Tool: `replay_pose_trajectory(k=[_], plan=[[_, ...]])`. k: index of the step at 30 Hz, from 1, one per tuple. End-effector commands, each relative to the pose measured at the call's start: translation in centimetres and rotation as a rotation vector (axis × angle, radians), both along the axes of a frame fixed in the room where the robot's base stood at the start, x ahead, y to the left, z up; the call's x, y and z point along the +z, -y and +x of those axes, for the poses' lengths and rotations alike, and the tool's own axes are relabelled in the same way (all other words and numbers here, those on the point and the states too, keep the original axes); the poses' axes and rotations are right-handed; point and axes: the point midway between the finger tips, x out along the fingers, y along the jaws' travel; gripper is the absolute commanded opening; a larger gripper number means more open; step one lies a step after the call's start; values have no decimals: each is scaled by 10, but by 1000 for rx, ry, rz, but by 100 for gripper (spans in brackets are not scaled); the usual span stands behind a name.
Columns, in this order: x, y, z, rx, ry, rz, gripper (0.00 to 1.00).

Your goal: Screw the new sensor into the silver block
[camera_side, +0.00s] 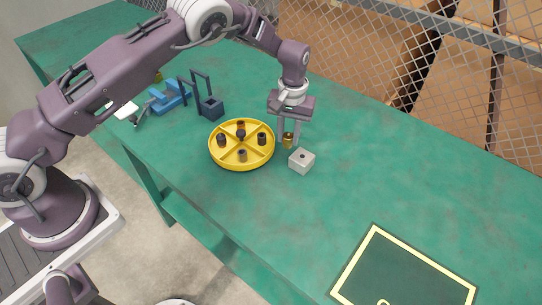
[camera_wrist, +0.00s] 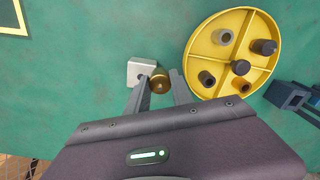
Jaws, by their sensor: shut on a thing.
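The silver block (camera_side: 301,161) is a small cube with a dark hole in its top, standing on the green table. My gripper (camera_side: 288,141) points down just behind and to the left of it. It is shut on a brass-coloured sensor (camera_side: 288,143), which is held between the fingertips and looks upright. In the wrist view the sensor (camera_wrist: 160,83) sits between the fingers, right beside the silver block (camera_wrist: 138,68). It is not over the block's hole. I cannot tell whether the sensor's lower end touches the table.
A round yellow divided tray (camera_side: 241,167) with several dark and brownish cylindrical parts stands just left of my gripper. Blue fixtures (camera_side: 170,99) and a dark holder (camera_side: 211,108) stand farther left. A yellow-bordered dark mat (camera_side: 405,270) lies front right. The table to the right is clear.

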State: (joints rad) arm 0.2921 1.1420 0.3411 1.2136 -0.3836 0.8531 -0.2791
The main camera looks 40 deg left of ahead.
Motion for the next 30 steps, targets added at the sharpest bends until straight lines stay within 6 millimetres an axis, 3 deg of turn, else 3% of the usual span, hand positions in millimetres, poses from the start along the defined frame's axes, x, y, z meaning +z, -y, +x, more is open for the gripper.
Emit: replay_pose_trajectory(k=[3, 9, 30], plan=[[24, 18, 23, 83, 10, -11, 0], [38, 34, 30, 130, 4, -23, 0], [-16, 34, 30, 128, 4, -23, 0]])
